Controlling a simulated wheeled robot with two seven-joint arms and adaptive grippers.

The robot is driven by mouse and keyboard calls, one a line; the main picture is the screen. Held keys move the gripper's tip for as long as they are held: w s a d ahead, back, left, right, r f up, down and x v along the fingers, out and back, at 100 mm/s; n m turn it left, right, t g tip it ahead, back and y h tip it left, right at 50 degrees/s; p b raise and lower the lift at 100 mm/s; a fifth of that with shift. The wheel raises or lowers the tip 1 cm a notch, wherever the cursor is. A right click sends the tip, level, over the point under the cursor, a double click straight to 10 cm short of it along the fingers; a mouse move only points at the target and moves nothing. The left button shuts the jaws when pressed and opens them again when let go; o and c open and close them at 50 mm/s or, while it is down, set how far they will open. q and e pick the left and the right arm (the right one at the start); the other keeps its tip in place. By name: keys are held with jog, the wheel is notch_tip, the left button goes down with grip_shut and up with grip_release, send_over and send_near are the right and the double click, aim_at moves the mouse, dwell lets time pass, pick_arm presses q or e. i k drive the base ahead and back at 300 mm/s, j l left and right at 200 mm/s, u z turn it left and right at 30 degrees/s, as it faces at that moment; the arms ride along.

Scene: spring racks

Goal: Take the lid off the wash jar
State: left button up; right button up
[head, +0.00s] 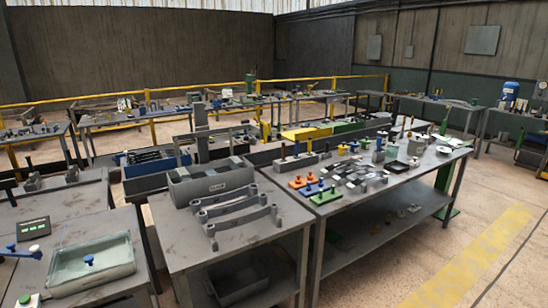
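A pale green, glass-like rectangular container (92,284) stands on the table at the lower left. A flat translucent lid (110,250) appears to lie over its top, with a small blue knob (89,260) near the middle. It is the only lidded vessel I can make out clearly, but I cannot tell for sure that it is the wash jar. A small grey-white cylindrical pot (417,146) stands on the right table; its top is too small to read.
A small dark display box (33,229) and a blue-ended tool (20,252) lie left of the container. The middle table holds a grey bin (212,185) and several curved grey brackets (240,215). The floor at right is clear.

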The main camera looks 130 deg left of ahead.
aim_at(394, 144)
jog(key=u, duration=4.35)
